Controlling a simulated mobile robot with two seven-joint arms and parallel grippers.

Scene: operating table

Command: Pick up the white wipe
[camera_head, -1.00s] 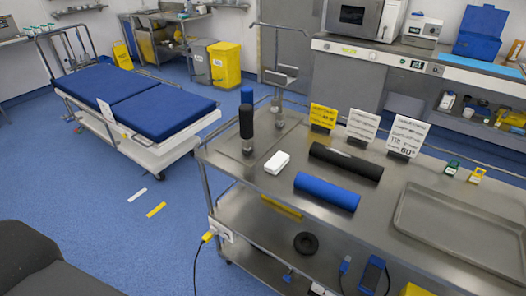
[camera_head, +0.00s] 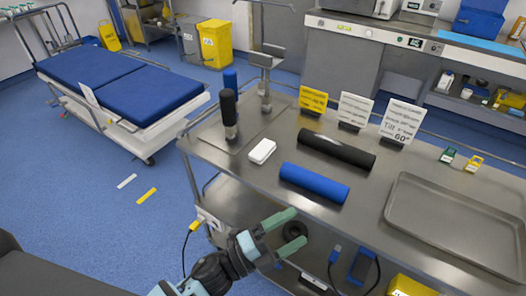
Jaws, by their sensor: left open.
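The white wipe (camera_head: 262,151) looks like a small white block lying flat on the steel table (camera_head: 240,172), near its left end. It lies between the black upright handle and the blue roll. My left gripper (camera_head: 288,232) is at the bottom middle of the picture, at the table's front edge. Its two green fingers are spread apart with nothing between them. It is apart from the wipe, which lies farther back and a little to the left. My right gripper is not in the picture.
A blue roll (camera_head: 314,183) and a black roll (camera_head: 337,149) lie right of the wipe. A black upright handle (camera_head: 229,112) stands left of it. Signs (camera_head: 355,110) stand behind. An empty metal tray (camera_head: 455,222) is at the right.

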